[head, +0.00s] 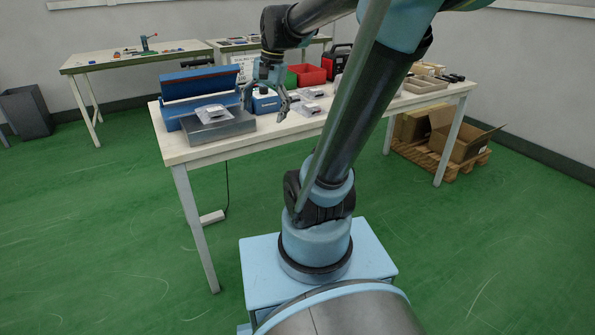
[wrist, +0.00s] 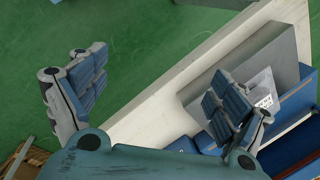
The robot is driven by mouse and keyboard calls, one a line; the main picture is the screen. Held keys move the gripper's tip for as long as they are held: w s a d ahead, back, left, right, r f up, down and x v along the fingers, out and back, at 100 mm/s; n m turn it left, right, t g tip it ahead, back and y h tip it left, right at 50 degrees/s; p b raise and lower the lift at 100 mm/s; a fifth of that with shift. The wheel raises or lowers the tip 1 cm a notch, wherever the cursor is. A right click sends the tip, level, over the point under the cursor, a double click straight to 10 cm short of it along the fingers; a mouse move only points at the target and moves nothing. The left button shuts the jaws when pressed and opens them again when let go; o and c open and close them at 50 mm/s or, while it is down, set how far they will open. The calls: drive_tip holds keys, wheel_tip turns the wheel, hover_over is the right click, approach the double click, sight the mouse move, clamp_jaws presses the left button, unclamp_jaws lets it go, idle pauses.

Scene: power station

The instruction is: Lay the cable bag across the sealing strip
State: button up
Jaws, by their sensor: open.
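A clear bag with a white label, likely the cable bag (head: 212,113), lies flat on a grey block (head: 220,129) at the table's left end. It also shows in the wrist view (wrist: 262,88), partly behind one finger. A blue sealer (head: 200,87) with a raised lid stands just behind the block. I cannot make out the sealing strip itself. My gripper (head: 264,106) is open and empty, right of the block. In the wrist view its fingers (wrist: 155,85) are spread wide, with table edge and green floor between them.
A small blue device (head: 265,102) stands behind my gripper. More bags (head: 307,108) lie to its right. Red (head: 309,75) and green bins, a black-and-red case (head: 336,62) and wooden trays (head: 424,84) fill the back and right of the white table (head: 255,138).

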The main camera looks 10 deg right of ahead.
drive_tip(key=s+d+f+n+h, duration=0.1)
drive_tip(key=s+d+f+n, duration=0.2)
drive_tip(key=s+f, duration=0.4)
drive_tip(key=s+d+f+n+t+h, duration=0.1)
drive_tip(key=s+d+f+n, duration=0.3)
drive_tip(key=s+f, duration=0.3)
drive_tip(key=shift+f, duration=0.15)
drive_tip(key=shift+s+d, duration=0.1)
